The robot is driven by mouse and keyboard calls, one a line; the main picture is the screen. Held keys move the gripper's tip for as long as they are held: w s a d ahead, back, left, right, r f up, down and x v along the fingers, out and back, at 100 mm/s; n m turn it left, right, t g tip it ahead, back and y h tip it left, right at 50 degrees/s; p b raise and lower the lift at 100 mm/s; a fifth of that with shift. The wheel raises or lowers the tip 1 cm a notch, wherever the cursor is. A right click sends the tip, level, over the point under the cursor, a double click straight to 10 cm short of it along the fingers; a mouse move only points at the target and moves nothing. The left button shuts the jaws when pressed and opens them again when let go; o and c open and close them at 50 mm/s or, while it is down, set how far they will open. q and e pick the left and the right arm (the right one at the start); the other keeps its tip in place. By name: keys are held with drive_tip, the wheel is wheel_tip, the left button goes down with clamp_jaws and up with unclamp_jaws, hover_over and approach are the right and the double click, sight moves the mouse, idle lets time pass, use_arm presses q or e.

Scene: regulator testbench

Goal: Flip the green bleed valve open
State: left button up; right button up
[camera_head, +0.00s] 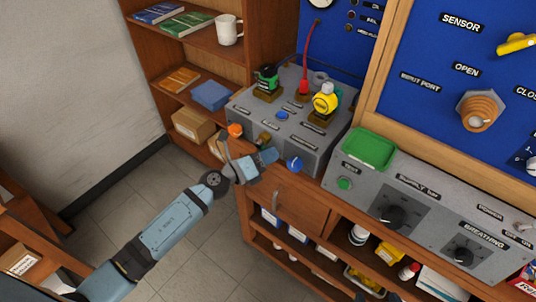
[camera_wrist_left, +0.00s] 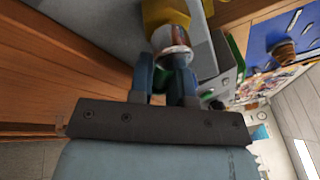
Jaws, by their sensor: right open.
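A green-and-black fitting (camera_head: 266,78) on a brass base stands at the back left of the grey console (camera_head: 268,136); it appears to be the green valve. My left gripper (camera_head: 268,157) is at the console's front left edge, in front of and below this fitting and well apart from it. In the left wrist view its two fingers (camera_wrist_left: 168,82) are close together, with a blurred white and reddish round part (camera_wrist_left: 172,40) at their tips. I cannot tell whether they grip it. My right gripper is not in view.
A yellow fitting (camera_head: 325,100) and a red hose (camera_head: 307,55) stand near the green fitting. An orange knob (camera_head: 235,130) and a blue knob (camera_head: 294,164) lie close to my left gripper. A green tray (camera_head: 369,149) sits to the right. A wooden shelf (camera_head: 205,45) rises behind.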

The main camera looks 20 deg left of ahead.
use_arm(q)
clamp_jaws()
drive_tip(key=shift+d+r+n, duration=0.1)
drive_tip(key=shift+r+n, duration=0.05)
drive_tip(key=shift+n, duration=0.35)
drive_tip(key=o, duration=0.7)
unclamp_jaws()
drive_tip(key=shift+c, duration=0.2)
drive_tip(key=b+v, duration=0.2)
drive_tip(key=v, duration=1.2)
drive_tip(key=shift+b, duration=0.3)
